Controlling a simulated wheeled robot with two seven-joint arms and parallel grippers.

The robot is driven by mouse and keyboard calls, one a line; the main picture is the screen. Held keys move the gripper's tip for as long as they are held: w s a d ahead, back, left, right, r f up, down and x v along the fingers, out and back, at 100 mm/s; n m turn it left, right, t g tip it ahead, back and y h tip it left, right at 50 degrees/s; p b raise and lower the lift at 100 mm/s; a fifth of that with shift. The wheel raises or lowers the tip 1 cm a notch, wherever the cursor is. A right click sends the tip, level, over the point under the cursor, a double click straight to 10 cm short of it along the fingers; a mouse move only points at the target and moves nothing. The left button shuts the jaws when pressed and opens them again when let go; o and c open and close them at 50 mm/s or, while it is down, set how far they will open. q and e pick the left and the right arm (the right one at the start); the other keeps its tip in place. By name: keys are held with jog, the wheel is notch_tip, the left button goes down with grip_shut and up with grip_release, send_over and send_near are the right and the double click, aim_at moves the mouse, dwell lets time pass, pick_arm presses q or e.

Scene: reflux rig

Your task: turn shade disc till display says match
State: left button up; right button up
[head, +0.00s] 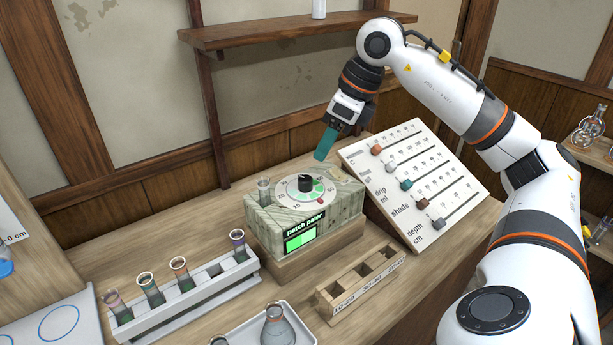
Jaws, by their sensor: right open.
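The shade disc (293,190) is a pale round dial with a black knob (305,183) and green and red marks, on top of a marbled grey-green box (340,203). The box's front has a black strip (305,225) reading "patch paler" above a lit green screen (300,241). My right gripper (323,150) hangs above and behind the disc, apart from it, with teal fingers pointing down and left. It is open, though the gap between the fingers is hard to see. My left gripper is not in view.
A small glass vial (264,190) stands at the box's left corner. A sloping slider board (415,185) stands to the right. A white rack (190,298) of tubes, a wooden slotted block (362,284) and a tray with flasks (275,325) lie in front. A shelf (290,32) hangs behind.

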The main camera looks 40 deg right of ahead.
aim_at(306, 178)
jog(key=x, duration=1)
jog(key=shift+r, duration=0.1)
jog(key=shift+c, duration=0.2)
jog(key=c, duration=0.9)
jog(key=shift+c, duration=0.2)
jog(key=shift+m, duration=0.3)
jog(key=m+h, duration=0.1)
jog(key=m, duration=0.2)
jog(key=shift+a+t, duration=0.1)
jog(key=shift+t, duration=0.2)
jog(key=m+h, duration=0.1)
jog(key=m, duration=0.2)
jog(key=m+h, duration=0.1)
jog(key=m, duration=0.2)
jog(key=shift+a+r+h, duration=0.1)
jog(key=shift+h, duration=0.2)
jog(key=shift+m, duration=0.3)
